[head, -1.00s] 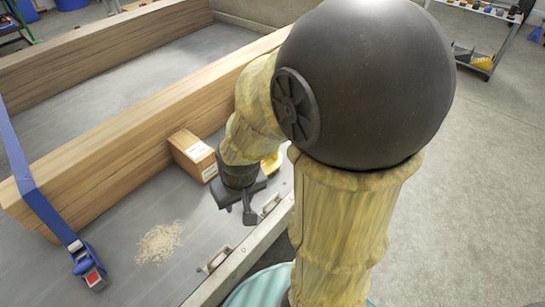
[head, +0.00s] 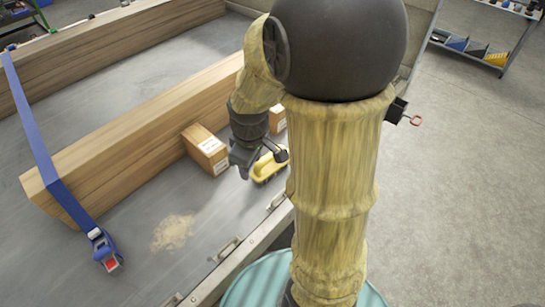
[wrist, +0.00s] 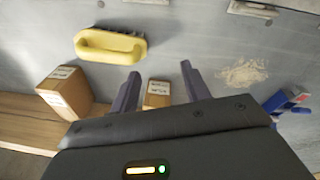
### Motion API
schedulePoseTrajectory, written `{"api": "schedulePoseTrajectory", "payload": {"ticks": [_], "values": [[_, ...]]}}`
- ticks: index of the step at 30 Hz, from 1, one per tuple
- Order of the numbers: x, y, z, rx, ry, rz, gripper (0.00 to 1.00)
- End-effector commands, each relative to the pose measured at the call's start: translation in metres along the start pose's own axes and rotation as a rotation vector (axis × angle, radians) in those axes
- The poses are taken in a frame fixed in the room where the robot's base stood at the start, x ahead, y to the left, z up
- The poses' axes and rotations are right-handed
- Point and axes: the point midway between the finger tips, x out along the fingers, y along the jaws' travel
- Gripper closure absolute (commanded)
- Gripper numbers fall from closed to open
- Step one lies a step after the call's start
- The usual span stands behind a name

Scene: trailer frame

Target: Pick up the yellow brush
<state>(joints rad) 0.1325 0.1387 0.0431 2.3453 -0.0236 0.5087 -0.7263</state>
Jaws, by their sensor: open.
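The yellow brush (head: 266,168) lies on the grey trailer bed beside the small cardboard boxes in the head view, partly hidden by my gripper. In the wrist view the yellow brush (wrist: 110,45) shows its handle and some dark bristles, up and to the left of my fingers. My gripper (head: 262,158) is above the bed, close to the brush in the head view. In the wrist view my gripper (wrist: 160,75) has its two fingers apart, with nothing held between them. The brush is outside the gap between the fingers.
A cardboard box (head: 206,150) stands against the long wooden beam (head: 130,135). A blue strap with a ratchet (head: 105,250) crosses the beam. A sawdust pile (head: 172,232) lies on the bed. Metal handles (head: 229,248) line the bed's near edge. Bare bed surrounds the sawdust.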

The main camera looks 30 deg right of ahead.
Motion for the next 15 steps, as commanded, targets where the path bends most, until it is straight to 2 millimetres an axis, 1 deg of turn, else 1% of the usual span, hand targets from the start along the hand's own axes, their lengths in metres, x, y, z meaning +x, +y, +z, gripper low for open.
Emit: {"api": "schedulePoseTrajectory", "payload": {"ticks": [1,9,15], "values": [[-0.011,0.011,-0.004,-0.084,-0.01,-0.007,0.53],[-0.037,0.063,-0.012,-0.577,-0.045,-0.063,0.53],[-0.054,0.101,-0.013,-0.934,-0.047,-0.116,0.53]]}}
